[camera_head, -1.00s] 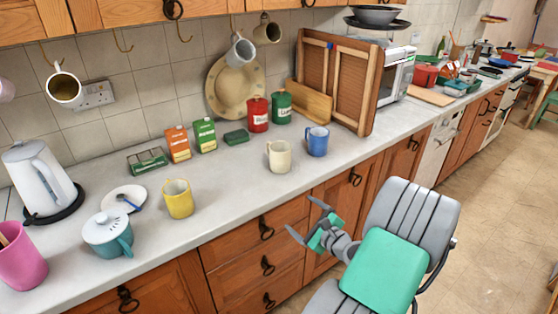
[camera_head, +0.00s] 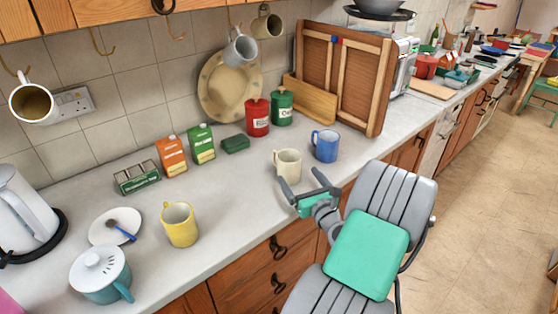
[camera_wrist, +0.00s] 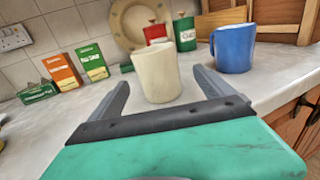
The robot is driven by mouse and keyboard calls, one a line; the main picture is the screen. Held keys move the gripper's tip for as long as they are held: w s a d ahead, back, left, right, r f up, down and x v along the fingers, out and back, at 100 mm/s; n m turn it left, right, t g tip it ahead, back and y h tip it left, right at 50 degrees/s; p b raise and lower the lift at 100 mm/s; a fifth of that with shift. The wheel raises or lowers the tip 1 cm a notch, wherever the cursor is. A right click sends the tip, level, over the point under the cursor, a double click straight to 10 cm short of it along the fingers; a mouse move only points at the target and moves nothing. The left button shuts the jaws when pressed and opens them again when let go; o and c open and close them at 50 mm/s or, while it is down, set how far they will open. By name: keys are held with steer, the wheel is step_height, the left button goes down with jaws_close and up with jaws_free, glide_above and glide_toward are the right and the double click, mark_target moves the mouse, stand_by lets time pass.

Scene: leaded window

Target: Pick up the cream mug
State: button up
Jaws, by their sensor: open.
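The cream mug (camera_head: 287,166) stands upright on the grey counter (camera_head: 225,205), near its front edge. My gripper (camera_head: 300,184) is open and empty, level with the counter top and just in front of the mug. In the wrist view the cream mug (camera_wrist: 157,75) stands ahead, between the lines of the two open fingers (camera_wrist: 165,90), a little left of centre. I cannot tell whether the fingertips reach past its near side. Its handle shows on the left in the head view.
A blue mug (camera_head: 325,146) stands close to the right. A yellow mug (camera_head: 180,225) stands to the left. Red (camera_head: 257,117) and green (camera_head: 281,107) canisters and a green block (camera_head: 235,143) are behind. Cartons (camera_head: 172,157) stand at the back left. Bare counter lies between the yellow and cream mugs.

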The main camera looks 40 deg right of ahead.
mark_target(286, 159)
steer(key=x, duration=0.2)
steer(key=p+x, duration=0.1)
steer(key=x, duration=0.4)
steer(key=shift+w+a+r+p, duration=0.1)
steer(key=shift+w+a+p, duration=0.1)
steer(key=shift+w+p, duration=0.1)
steer(key=shift+w+d, duration=0.2)
steer(key=shift+w, duration=0.05)
steer(key=shift+c, duration=0.4)
steer(key=shift+a, duration=0.1)
steer(key=c, duration=1.7)
